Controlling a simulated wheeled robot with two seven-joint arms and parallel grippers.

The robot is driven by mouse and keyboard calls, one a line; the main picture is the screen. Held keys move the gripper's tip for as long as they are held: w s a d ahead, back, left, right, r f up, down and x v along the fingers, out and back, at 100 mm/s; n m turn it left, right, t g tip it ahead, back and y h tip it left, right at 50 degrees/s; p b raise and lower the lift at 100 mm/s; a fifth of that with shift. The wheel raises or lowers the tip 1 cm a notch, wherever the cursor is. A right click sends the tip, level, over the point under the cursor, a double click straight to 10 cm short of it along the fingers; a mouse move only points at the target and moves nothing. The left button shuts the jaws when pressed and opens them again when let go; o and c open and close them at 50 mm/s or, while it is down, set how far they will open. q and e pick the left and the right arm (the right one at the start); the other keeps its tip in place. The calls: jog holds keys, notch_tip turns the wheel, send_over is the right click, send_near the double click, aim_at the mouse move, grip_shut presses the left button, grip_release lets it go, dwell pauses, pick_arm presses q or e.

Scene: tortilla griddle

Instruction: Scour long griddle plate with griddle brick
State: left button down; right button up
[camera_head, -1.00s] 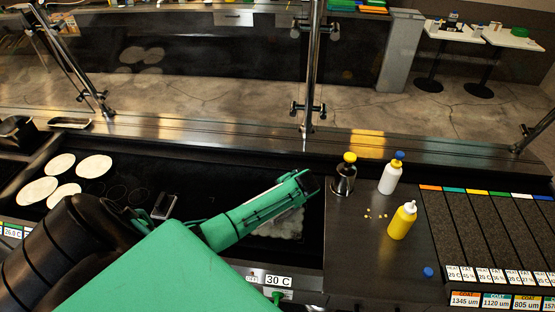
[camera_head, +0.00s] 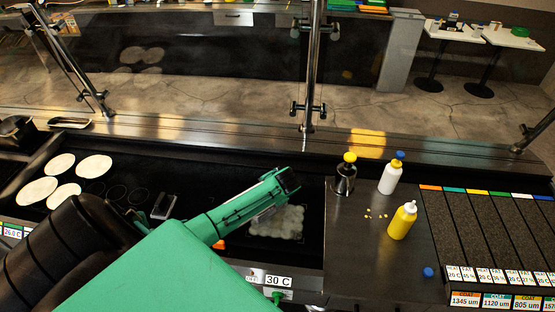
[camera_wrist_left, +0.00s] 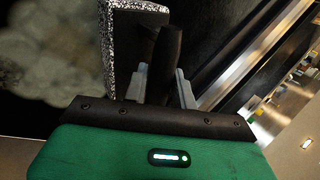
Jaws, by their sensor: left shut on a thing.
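The long black griddle plate (camera_head: 130,165) stretches across the left and middle of the head view. A pale, blotchy patch (camera_head: 278,222) lies on its right part, and pale blotches (camera_wrist_left: 45,65) also show in the left wrist view. My left gripper (camera_head: 283,184) reaches over the plate, just above the patch in the picture. In the left wrist view, its grey fingers (camera_wrist_left: 162,88) are shut around the black handle of the speckled griddle brick (camera_wrist_left: 122,50). Whether the brick touches the plate I cannot tell. My right gripper is out of view.
Several tortillas (camera_head: 93,166) lie on the plate's left end, near a small metal piece (camera_head: 163,206). A glass guard on metal posts (camera_head: 312,80) runs behind.

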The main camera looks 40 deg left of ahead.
pick_arm(q)
jog(key=shift+s+a, duration=0.5)
jog(key=shift+a, duration=0.2)
jog(key=shift+f, duration=0.1)
jog(key=shift+w+d, duration=0.45)
jog(key=shift+d, duration=0.25)
jog(key=shift+w+d, duration=0.45)
jog(key=shift+d, duration=0.3)
jog(key=shift+w+d, duration=0.45)
jog(key=shift+d, duration=0.25)
jog(key=shift+w+d, duration=0.4)
jog(key=shift+d, duration=0.3)
jog(key=shift+w+d, duration=0.45)
jog(key=shift+d, duration=0.3)
jog(key=shift+w+d, duration=0.4)
jog(key=shift+d, duration=0.3)
jog(key=shift+w+d, duration=0.7)
jog(key=shift+d, duration=0.35)
